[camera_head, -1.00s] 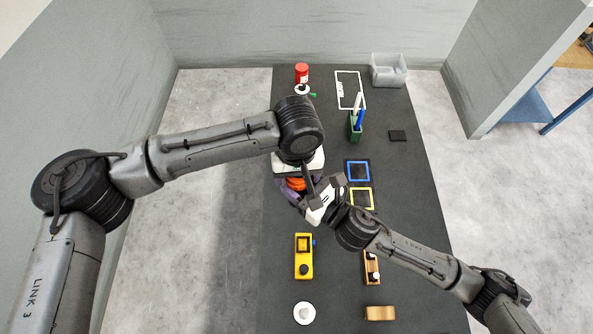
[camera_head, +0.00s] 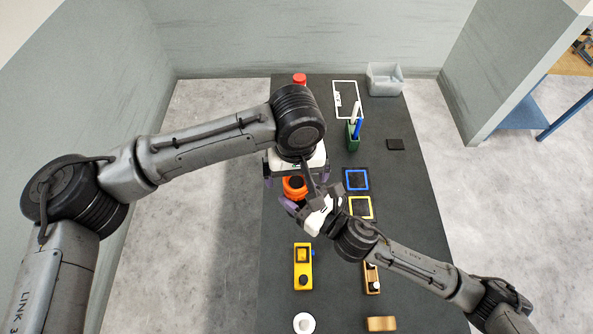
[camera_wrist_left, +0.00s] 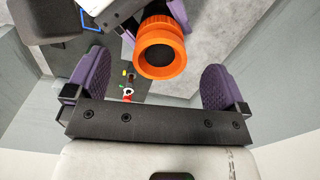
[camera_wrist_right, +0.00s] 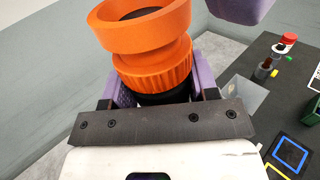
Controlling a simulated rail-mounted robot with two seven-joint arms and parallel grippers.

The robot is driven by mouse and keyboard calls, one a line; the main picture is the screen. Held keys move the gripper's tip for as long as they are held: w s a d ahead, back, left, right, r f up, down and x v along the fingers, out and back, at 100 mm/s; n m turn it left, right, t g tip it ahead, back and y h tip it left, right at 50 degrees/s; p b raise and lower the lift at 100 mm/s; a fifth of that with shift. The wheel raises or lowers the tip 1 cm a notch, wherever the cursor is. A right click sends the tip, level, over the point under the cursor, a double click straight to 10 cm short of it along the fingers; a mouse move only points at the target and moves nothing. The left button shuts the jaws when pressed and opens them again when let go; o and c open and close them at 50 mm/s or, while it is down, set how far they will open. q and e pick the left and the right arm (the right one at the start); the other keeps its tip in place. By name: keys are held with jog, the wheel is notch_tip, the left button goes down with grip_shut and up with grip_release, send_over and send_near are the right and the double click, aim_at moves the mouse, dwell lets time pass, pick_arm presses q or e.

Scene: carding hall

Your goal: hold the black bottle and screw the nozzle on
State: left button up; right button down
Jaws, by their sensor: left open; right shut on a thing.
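The orange nozzle (camera_head: 295,187) has a wide round rim and a ribbed collar, clear in the right wrist view (camera_wrist_right: 150,55). It sits on a black part, the black bottle (camera_wrist_right: 165,97), mostly hidden between the fingers of my right gripper (camera_head: 305,200). My right gripper is shut on the bottle. In the left wrist view the nozzle's round opening (camera_wrist_left: 160,55) faces the camera, between the spread fingers of my left gripper (camera_wrist_left: 153,78). My left gripper is open, with gaps on both sides of the nozzle. Whether the nozzle is threaded tight cannot be told.
On the dark table, a yellow device (camera_head: 303,266), a white round piece (camera_head: 304,323) and wooden blocks (camera_head: 381,323) stand in front. Blue (camera_head: 357,180) and yellow (camera_head: 360,208) frames lie to the right. A green pen holder (camera_head: 353,135) and grey bin (camera_head: 385,79) stand farther back.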

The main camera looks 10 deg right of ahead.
pick_arm(q)
notch_tip(320, 180, up, 12)
dwell(0.7)
dwell(0.6)
